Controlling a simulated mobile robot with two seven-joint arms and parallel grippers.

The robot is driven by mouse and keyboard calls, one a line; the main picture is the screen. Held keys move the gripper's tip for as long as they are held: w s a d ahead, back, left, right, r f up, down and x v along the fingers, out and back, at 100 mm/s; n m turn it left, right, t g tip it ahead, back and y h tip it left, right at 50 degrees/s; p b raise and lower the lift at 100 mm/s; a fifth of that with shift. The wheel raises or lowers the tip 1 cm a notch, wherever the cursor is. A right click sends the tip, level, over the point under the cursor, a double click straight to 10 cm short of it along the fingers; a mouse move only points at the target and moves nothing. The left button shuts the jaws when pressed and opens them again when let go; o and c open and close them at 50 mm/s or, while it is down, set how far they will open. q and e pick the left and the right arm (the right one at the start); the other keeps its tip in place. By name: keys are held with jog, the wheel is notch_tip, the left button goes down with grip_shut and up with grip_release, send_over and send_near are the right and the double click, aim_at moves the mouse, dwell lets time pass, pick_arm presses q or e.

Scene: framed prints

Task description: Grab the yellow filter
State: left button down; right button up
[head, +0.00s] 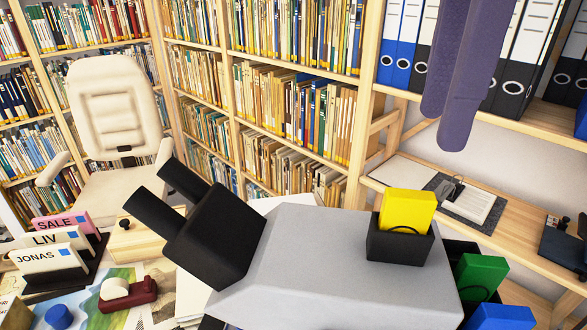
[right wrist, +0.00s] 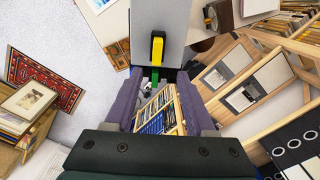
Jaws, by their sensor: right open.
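The yellow filter (head: 408,210) stands upright in a black holder (head: 400,245) on top of a large grey device (head: 330,250) with two black tubes on its left. The filter's lower part is hidden inside the holder. My right gripper (head: 445,128) hangs from the top, above and to the right of the filter, apart from it. Its purple fingers are open and empty. In the right wrist view the yellow filter (right wrist: 157,46) shows beyond the open fingers, near the middle. My left gripper is not in view.
A green block (head: 480,276) and a blue block (head: 502,317) sit low at the device's right. Binders (head: 403,40) stand on a shelf behind my right gripper. Card holders (head: 55,245) and a red tape dispenser (head: 128,293) are on the desk at left.

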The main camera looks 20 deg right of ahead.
aim_at(411, 194)
jog(key=f, duration=0.3)
jog(key=shift+s+a+f+p, duration=0.1)
jog(key=shift+s+f+p, duration=0.1)
jog(key=shift+p, duration=0.15)
jog(key=f, duration=0.1)
jog(key=f+p, duration=0.1)
jog(key=f, duration=0.1)
jog(key=f+p, duration=0.1)
jog(key=f, duration=0.1)
jog(key=shift+w+a, duration=0.15)
jog(key=shift+a, duration=0.2)
jog(key=shift+f, duration=0.25)
grip_shut()
